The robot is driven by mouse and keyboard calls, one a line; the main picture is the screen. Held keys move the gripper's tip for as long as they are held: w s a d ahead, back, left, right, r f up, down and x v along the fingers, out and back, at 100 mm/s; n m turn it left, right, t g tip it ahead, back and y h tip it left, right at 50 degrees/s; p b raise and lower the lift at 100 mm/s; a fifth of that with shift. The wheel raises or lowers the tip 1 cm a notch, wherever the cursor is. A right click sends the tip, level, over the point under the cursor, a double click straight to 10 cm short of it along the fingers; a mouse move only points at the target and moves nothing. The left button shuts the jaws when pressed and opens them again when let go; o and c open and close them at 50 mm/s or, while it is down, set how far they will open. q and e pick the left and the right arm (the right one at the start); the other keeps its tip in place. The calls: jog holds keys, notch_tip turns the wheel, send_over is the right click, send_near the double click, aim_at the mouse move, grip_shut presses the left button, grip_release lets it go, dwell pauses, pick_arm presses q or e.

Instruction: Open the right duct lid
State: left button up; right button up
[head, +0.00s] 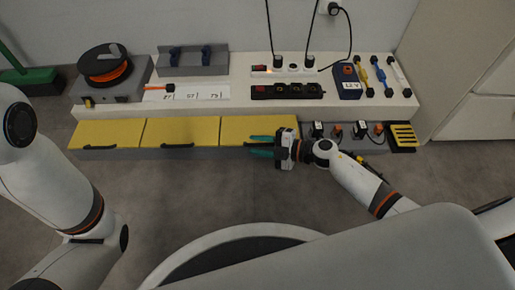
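Three yellow duct lids lie in a row along the front of the bench. The right duct lid (231,128) lies flat and looks closed, like the middle lid (182,131) and the left lid (106,133). My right gripper (260,146) is at the front edge of the right lid. Its two teal fingers are apart, one over the lid and one near its front edge. A dark piece that may be the lid's handle shows between them, mostly hidden. I cannot tell whether the fingers touch it. My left arm shows at the left, but its gripper is out of view.
On the bench stand an orange cable reel (105,66), a black power strip (286,91), a white strip with plugs (292,70) and a blue lever box (347,82). Right of the lid, plugs and connectors (338,131) sit close to my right wrist. The floor in front is clear.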

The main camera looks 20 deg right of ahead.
jog(key=shift+w+a, duration=0.15)
jog(key=shift+a, duration=0.15)
grip_shut()
